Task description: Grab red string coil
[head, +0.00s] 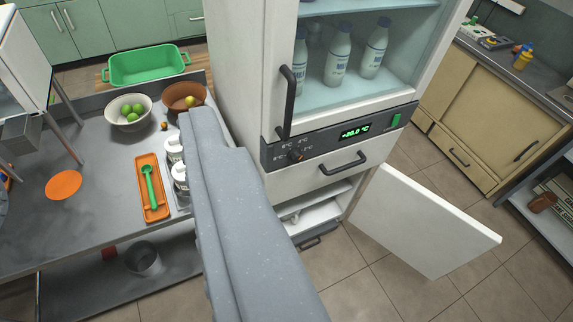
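I cannot make out a red string coil with certainty. A small red object (108,253) sits on the lower shelf under the steel table at the left, next to a metal pot; it is too small to identify. A reddish-brown object (543,202) lies on a shelf at the far right, also unclear. My grey arm link rises from the bottom middle and covers part of the table edge and the fridge front. My gripper's fingers do not show.
The steel table (95,215) holds bowls, an orange tray (153,190) and white bottles. The tall fridge (238,70) stands in the middle, with its lower door (425,220) swung open to the right. Tiled floor (375,295) is clear at the lower right.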

